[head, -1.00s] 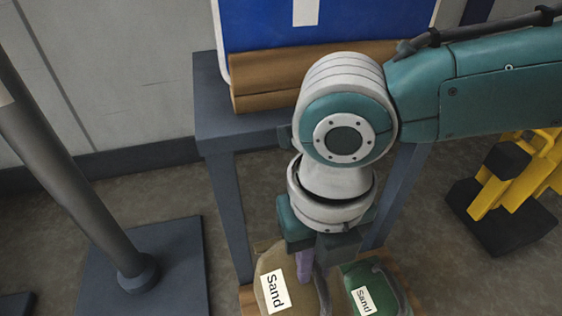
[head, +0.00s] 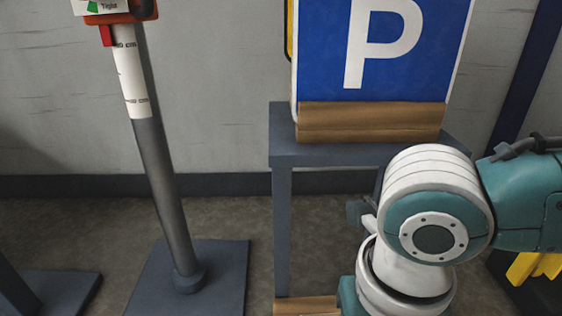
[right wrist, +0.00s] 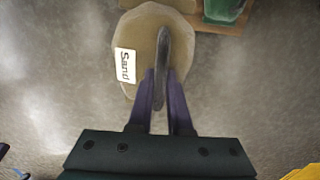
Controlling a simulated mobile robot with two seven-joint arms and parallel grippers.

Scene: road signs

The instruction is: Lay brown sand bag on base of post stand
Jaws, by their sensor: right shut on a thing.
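The brown sand bag (right wrist: 140,35), with a white "Sand" label, shows in the right wrist view. My right gripper (right wrist: 163,88) is shut on its dark upright handle, and grey floor shows around the bag. In the head view the bag and the gripper's fingers are out of sight below the picture; only my right arm shows at right. The post stand is a grey post (head: 163,185) rising from a flat dark base (head: 226,276) at left of centre. The visible part of the base is bare. My left gripper is in neither view.
A grey table (head: 281,220) with a blue P sign (head: 425,75) in a wooden block (head: 370,123) stands right of the post. A green bag (right wrist: 222,10) sits on a wooden board (right wrist: 236,27). Another dark base (head: 65,288) lies at far left.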

